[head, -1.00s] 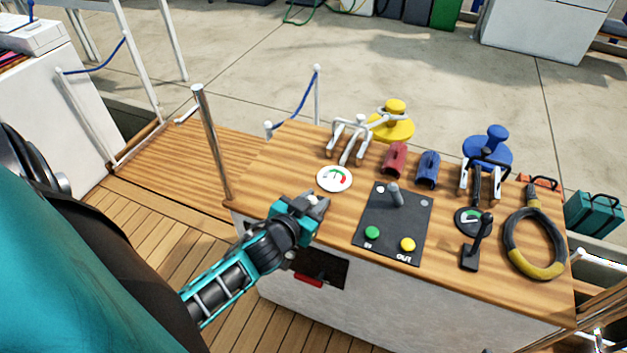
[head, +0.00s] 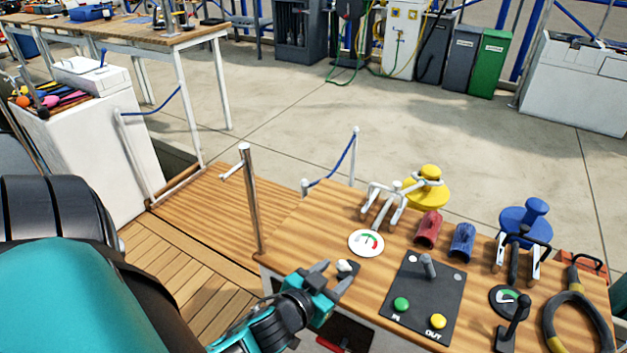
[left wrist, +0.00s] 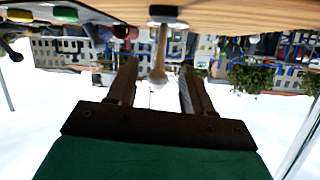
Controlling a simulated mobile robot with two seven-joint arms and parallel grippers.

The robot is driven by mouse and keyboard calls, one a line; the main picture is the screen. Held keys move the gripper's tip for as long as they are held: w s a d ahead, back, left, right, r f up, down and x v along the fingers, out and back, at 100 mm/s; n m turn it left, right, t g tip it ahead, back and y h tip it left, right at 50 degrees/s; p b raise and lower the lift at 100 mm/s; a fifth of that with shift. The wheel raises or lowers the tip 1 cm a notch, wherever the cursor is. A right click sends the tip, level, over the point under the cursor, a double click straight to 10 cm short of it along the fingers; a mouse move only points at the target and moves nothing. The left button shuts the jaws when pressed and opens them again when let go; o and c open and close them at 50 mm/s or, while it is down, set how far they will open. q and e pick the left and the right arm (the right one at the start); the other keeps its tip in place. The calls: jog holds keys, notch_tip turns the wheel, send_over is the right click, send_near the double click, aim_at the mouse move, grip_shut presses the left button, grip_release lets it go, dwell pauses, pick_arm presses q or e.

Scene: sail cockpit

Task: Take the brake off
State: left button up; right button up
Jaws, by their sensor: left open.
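My left gripper (head: 334,273) is open at the left front corner of the wooden console. A small lever with a pale knob (head: 344,266) stands close to its fingertips. In the left wrist view, which is upside down, the lever (left wrist: 158,60) shows a dark round base on the wood and a pale stem with a rounded end. The lever's end shows between the two open fingers (left wrist: 155,85); I cannot tell whether they touch it. No label marks anything as the brake. My right gripper is not in view.
A black panel (head: 442,292) carries a grey lever, a green button (head: 400,304) and a yellow button (head: 438,321). A white gauge (head: 366,243) lies behind the gripper. A metal post (head: 249,200) stands at the left. A red handle (head: 335,345) sits low on the console's front.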

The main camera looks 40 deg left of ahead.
pick_arm(q)
jog(key=a+v, duration=0.1)
jog(key=v, duration=0.7)
jog(key=shift+d+p, duration=0.4)
jog(key=shift+d, duration=0.05)
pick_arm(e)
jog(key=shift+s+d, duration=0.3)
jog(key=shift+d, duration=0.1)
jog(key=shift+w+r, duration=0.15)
